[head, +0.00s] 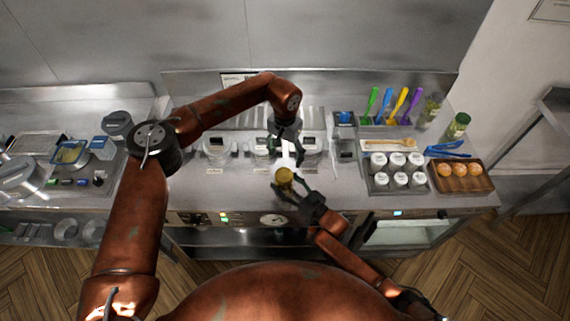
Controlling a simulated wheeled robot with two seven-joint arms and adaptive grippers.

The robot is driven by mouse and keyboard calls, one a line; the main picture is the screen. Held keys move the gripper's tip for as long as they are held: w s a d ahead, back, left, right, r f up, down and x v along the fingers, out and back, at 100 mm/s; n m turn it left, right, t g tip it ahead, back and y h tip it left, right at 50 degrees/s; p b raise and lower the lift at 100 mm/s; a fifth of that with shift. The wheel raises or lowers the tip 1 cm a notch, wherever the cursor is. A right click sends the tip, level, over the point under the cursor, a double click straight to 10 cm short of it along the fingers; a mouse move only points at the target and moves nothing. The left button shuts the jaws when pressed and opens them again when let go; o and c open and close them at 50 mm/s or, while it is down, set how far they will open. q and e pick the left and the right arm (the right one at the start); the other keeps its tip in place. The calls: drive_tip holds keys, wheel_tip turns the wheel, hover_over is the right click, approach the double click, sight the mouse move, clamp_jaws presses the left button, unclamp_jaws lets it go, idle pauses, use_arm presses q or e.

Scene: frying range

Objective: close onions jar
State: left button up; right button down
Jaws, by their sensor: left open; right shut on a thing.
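A small round thing with a yellow-brown top (284,176) is at the middle of the counter. My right gripper (294,188) is shut on it from the front. I cannot tell whether it is the onions jar, its contents or its lid, since it is small and seen from above. My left gripper (286,139) is open, pointing down just behind it, in front of the back row of white-labelled containers. Something pale shows below the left fingers, too small to make out. No label reading onions is legible.
White-labelled containers (217,146) stand along the back. To the right are a rack of white-capped shakers (396,161), a wooden tray (466,189) of round orange-brown items, blue tongs (449,149) and a green-capped jar (458,126).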

use_arm(q)
drive_tip(key=shift+r, duration=1.3)
use_arm(e)
drive_tip(key=c, duration=0.7)
unclamp_jaws()
drive_tip(key=shift+d, duration=0.1)
drive_tip(key=v, duration=1.2)
drive_tip(key=shift+r, duration=0.1)
